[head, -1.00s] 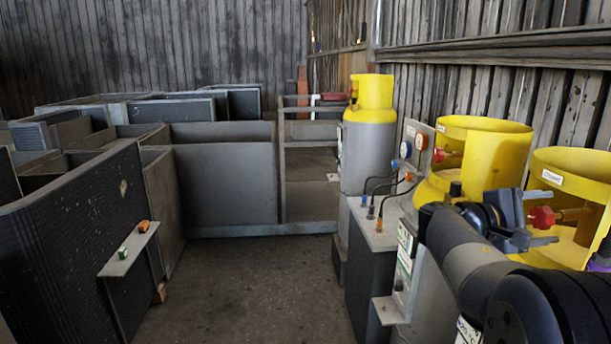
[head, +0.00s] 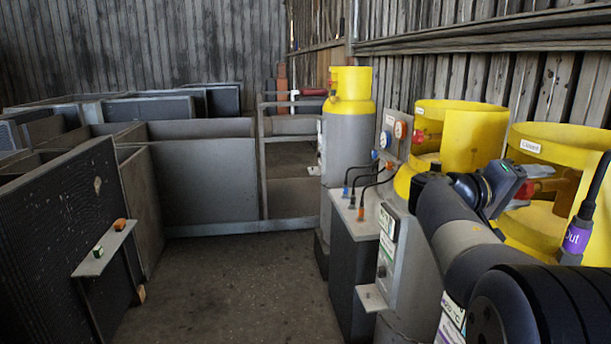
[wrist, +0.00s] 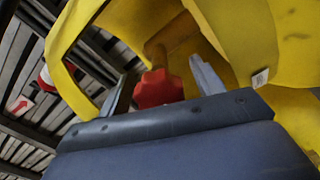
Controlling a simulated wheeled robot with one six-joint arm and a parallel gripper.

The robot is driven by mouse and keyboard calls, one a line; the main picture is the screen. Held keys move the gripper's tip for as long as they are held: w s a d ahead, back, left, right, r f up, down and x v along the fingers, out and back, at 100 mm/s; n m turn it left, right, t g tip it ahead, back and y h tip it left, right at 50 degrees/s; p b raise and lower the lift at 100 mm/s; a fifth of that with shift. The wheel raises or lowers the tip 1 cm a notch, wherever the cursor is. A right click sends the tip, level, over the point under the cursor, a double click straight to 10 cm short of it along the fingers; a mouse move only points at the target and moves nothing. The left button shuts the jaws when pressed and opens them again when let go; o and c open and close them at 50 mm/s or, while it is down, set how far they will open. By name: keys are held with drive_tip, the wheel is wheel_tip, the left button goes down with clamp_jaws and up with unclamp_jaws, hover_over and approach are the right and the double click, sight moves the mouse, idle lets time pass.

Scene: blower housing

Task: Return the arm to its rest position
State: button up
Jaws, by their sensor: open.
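My gripper (head: 518,188) is at the right of the head view, next to a red valve knob (head: 534,186) inside a yellow cylinder collar (head: 570,150). My arm reaches up to it from the lower right corner. In the wrist view my gripper (wrist: 162,84) shows two grey fingers spread apart, with nothing held between them. The red knob (wrist: 158,90) appears between the fingers, beyond the dark gripper body. I cannot tell how far the fingertips are from the knob. The yellow collar (wrist: 235,35) surrounds that space.
Another yellow-topped cylinder (head: 470,140) stands just left of my gripper, and a grey one (head: 345,150) farther back. A grey box with cables (head: 350,215) stands before them. Grey panels (head: 205,180) fill the left. The floor (head: 225,280) between is clear.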

drive_tip(key=m, duration=0.5)
drive_tip(key=shift+m, duration=0.4)
drive_tip(key=m+p, duration=0.1)
drive_tip(key=m, duration=0.2)
drive_tip(key=shift+r, duration=0.1)
drive_tip(key=shift+m+p, duration=0.55)
drive_tip(key=shift+m, duration=0.45)
